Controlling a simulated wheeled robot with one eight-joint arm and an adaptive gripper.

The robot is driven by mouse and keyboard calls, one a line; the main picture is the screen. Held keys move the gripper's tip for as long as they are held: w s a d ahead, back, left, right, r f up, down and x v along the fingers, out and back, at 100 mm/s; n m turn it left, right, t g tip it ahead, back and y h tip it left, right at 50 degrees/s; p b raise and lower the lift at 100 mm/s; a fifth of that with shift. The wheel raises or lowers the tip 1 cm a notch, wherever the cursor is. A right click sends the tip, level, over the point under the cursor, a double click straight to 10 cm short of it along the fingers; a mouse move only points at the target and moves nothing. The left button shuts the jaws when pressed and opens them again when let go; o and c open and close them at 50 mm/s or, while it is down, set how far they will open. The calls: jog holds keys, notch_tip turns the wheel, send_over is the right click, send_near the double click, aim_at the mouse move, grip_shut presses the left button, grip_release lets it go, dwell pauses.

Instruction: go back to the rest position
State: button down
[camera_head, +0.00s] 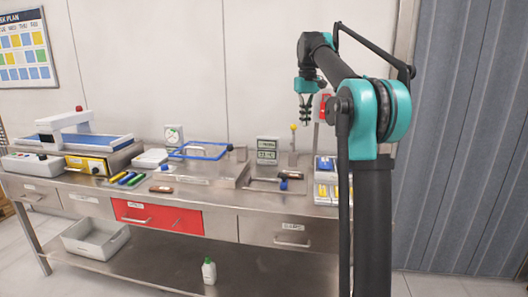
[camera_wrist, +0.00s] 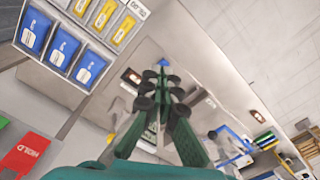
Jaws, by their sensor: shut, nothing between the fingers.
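My gripper (camera_head: 306,118) hangs in the air at the right of the bench, pointing down, above the bench top. It is shut and empty. In the wrist view my gripper (camera_wrist: 163,72) shows as green fingers with black pads, the tips drawn together with nothing between them. My arm rises at the right of the head view and bends over toward the bench.
The steel bench (camera_head: 135,190) carries a yellow-tipped post (camera_head: 293,138), displays (camera_head: 267,150), and blue and yellow bins (camera_head: 326,178). A red HOLD card (camera_wrist: 25,152) is close in the wrist view. A white bottle (camera_head: 209,270) stands on the lower shelf. Air left of my gripper is clear.

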jog(key=s+d+f+m+t, duration=0.2)
jog(key=s+f, duration=1.6)
jog(key=f, duration=0.2)
jog(key=s+d+f+m+t, duration=0.1)
jog(key=s+f+t, duration=0.1)
jog(key=s+f, duration=1.6)
notch_tip(320, 180, down, 2)
jog(key=shift+d+m, duration=0.35)
jog(key=shift+m, duration=0.05)
